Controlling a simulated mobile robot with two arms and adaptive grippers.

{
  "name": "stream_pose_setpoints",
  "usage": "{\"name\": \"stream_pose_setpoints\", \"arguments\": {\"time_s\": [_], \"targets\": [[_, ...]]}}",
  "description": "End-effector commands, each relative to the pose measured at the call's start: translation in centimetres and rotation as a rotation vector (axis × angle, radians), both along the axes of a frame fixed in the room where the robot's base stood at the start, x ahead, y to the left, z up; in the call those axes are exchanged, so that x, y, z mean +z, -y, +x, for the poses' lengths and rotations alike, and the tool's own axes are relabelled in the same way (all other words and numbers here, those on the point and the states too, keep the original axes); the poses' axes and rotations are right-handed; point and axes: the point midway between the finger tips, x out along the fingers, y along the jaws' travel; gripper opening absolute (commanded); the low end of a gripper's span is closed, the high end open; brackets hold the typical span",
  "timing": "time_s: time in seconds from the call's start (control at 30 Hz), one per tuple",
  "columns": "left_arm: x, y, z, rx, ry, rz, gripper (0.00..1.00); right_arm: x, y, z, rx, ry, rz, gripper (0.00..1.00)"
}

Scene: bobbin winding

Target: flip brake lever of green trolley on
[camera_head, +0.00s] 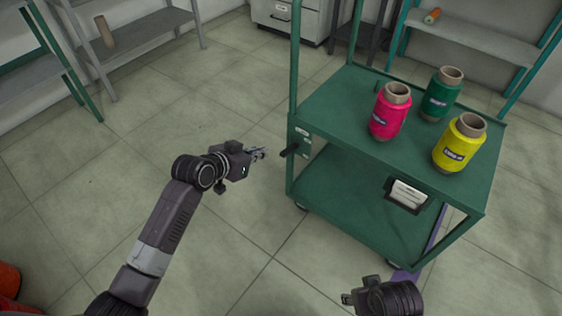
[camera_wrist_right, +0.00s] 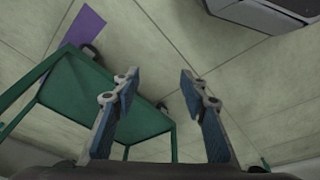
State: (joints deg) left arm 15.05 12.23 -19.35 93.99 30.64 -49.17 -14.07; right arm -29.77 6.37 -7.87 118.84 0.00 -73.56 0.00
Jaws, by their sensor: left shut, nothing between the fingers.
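The green trolley (camera_head: 330,130) stands right of centre in the head view. Its brake lever (camera_head: 290,150) is a dark handle that sticks out to the left from a plate (camera_head: 304,136) on the trolley's left side. My left gripper (camera_head: 262,153) is shut and empty. In the picture it is just left of the lever's tip, with a small gap. My right gripper (camera_head: 347,298) is low in the head view, in front of the trolley. In the right wrist view its fingers (camera_wrist_right: 157,85) are apart with nothing between them, and the trolley's green frame (camera_wrist_right: 65,85) shows behind.
Pink (camera_head: 390,112), green (camera_head: 441,94) and yellow (camera_head: 459,144) bobbins stand on the trolley's top. A card holder (camera_head: 407,195) hangs on its front. Shelves (camera_head: 150,30) stand at the back left, and another shelf (camera_head: 485,38) at the back right. The floor left of the trolley is clear.

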Motion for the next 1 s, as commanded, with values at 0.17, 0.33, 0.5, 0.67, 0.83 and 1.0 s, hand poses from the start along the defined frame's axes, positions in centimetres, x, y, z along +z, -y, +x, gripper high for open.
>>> {"name": "stream_pose_setpoints", "arguments": {"time_s": [0.17,0.33,0.5,0.67,0.83,1.0], "targets": [[3.1,1.6,0.3,-0.059,0.063,-0.009,0.0,1.4,0.1,0.0,-0.002,0.014,0.0,0.4],[4.1,2.0,0.2,-0.075,0.075,-0.011,0.0,2.1,0.1,-0.1,-0.002,0.016,0.0,0.4],[4.1,2.0,0.2,-0.074,0.075,-0.011,0.0,2.1,0.1,0.0,-0.002,0.016,0.0,0.4],[4.0,2.1,0.4,-0.073,0.074,-0.011,0.0,2.2,0.1,0.0,-0.002,0.017,0.001,0.4],[3.2,2.9,1.4,-0.073,0.075,-0.013,0.0,3.6,0.1,-0.2,-0.003,0.027,0.002,0.4],[1.8,4.2,3.3,-0.073,0.075,-0.013,0.0,6.2,0.2,-0.7,-0.004,0.043,0.002,0.4]]}}
